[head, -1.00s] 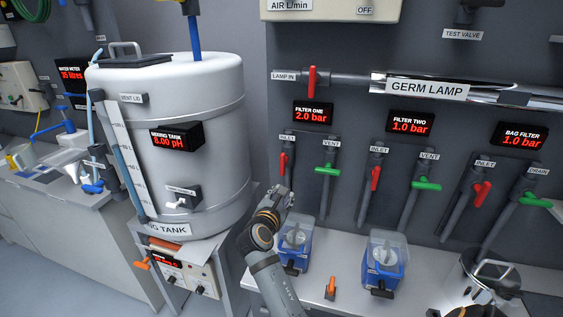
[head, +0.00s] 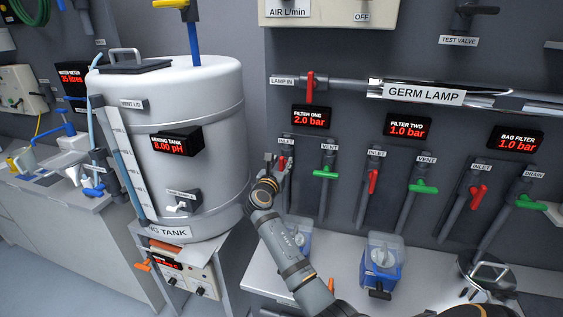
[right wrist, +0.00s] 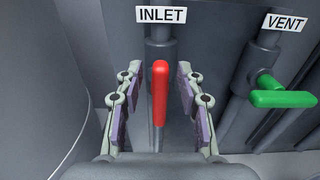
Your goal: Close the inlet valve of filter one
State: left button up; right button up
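The inlet valve of filter one has a red handle (right wrist: 160,92) that points straight along its pipe under the INLET label (right wrist: 161,14). In the head view my right gripper mostly hides this handle, below the filter one display (head: 311,117) reading 2.0 bar. My right gripper (head: 277,160) is at the valve. In the right wrist view its two fingers (right wrist: 160,72) are spread on either side of the red handle, with a visible gap on both sides. My left gripper is not in view.
The green vent handle (head: 326,174) of filter one lies crosswise just right of the inlet. The white mixing tank (head: 190,100) stands close on the left. Filter two's red inlet handle (head: 372,181) is farther right. A blue container (head: 381,262) stands on the bench below.

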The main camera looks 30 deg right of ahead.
jog(key=shift+w+d, duration=0.15)
grip_shut()
